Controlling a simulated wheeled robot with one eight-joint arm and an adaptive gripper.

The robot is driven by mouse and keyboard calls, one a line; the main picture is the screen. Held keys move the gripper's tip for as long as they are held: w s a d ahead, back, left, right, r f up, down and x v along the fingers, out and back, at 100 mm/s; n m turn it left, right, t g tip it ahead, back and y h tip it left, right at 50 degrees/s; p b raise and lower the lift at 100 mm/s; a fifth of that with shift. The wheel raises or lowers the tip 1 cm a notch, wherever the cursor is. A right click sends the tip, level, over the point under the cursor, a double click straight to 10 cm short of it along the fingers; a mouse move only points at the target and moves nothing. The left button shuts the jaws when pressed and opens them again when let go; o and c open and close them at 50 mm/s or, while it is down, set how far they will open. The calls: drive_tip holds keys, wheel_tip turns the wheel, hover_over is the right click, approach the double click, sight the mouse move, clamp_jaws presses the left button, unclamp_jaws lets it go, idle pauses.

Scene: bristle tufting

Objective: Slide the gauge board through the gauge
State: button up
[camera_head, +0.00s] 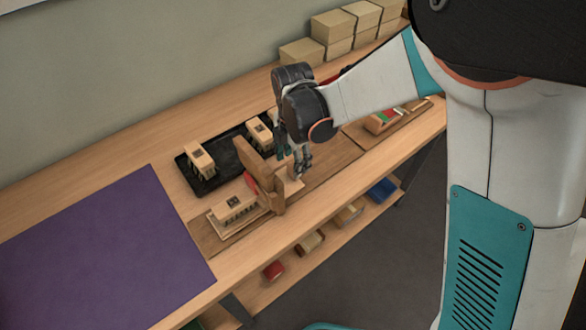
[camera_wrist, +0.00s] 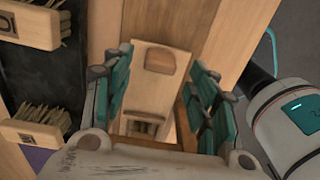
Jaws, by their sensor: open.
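The gauge (camera_head: 266,172) is an upright wooden frame on the bench. A pale flat board, which looks like the gauge board (camera_head: 262,217), lies on the left of the gauge with a bristled wooden block (camera_head: 234,208) on it. In the wrist view a pale board (camera_wrist: 146,88) with a small brown wooden block (camera_wrist: 160,61) lies between my fingers; I cannot tell whether it is one piece with the board left of the gauge. My gripper (camera_head: 297,165) is open, pointing down just right of the gauge. Its teal fingers (camera_wrist: 165,95) stand apart on both sides of the board.
A black tray (camera_head: 207,185) with bristled blocks (camera_head: 199,158) lies behind the gauge. A purple mat (camera_head: 100,250) covers the bench at left. A wooden tray of coloured pieces (camera_head: 385,120) is at right. Boxes (camera_head: 335,28) stand at the back. A lower shelf holds several small items.

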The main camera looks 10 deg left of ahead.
drive_tip(key=shift+f+b, duration=0.5)
drive_tip(key=shift+f, duration=1.4)
drive_tip(key=shift+c, duration=0.5)
